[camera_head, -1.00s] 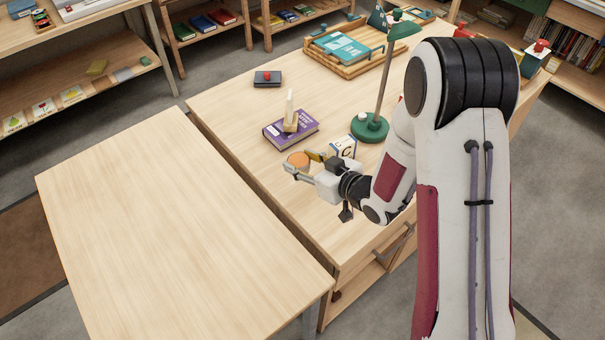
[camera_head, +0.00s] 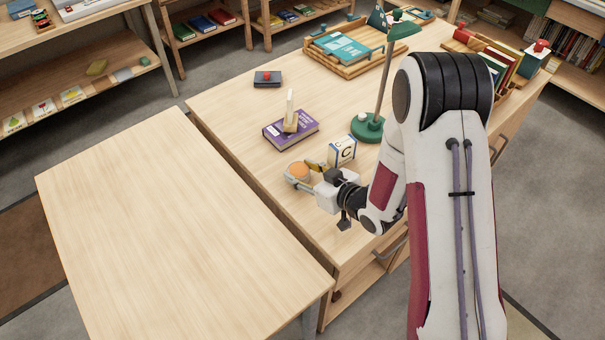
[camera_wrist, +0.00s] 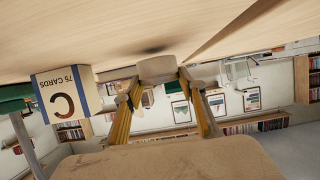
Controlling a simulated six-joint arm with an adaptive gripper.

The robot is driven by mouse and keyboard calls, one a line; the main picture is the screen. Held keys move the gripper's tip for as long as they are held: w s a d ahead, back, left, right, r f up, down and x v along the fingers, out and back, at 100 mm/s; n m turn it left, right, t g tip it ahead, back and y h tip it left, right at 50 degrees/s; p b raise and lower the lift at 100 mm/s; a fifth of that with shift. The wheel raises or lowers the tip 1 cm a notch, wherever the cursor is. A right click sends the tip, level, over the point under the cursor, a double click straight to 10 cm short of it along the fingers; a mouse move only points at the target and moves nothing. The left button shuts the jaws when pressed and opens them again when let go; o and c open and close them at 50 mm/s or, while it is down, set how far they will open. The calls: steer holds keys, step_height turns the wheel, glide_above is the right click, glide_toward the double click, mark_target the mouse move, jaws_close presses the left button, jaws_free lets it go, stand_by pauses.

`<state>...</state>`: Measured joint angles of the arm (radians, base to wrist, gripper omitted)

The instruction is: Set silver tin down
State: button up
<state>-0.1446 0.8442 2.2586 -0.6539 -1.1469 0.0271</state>
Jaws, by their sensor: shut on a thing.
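The silver tin (camera_head: 299,171) has an orange top in the camera_head view. It also shows as a pale grey round shape in the upside-down wrist view (camera_wrist: 158,68). My gripper (camera_head: 304,175) is shut on the tin, with a finger on either side; the fingers also show in the wrist view (camera_wrist: 158,82). The tin is upright and low over the wooden desk (camera_head: 240,104). Its dark shadow lies close to it on the desktop; I cannot tell for sure whether it touches.
A white card box with a "C" (camera_head: 342,149) stands close by my gripper. A purple book (camera_head: 290,130) with a pale upright object lies behind the tin. A green lamp base (camera_head: 368,128) stands farther back. The separate left table (camera_head: 170,230) is bare.

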steer(key=shift+f, duration=0.5)
steer(key=shift+f, duration=0.15)
steer(key=o, duration=1.2)
steer(key=shift+c, duration=0.2)
steer(key=shift+s+d+r, duration=0.3)
steer(key=shift+d+r, duration=0.05)
steer(key=shift+d, duration=0.05)
steer(key=v, duration=1.1)
steer(key=shift+f, duration=0.1)
steer(key=shift+s, duration=0.1)
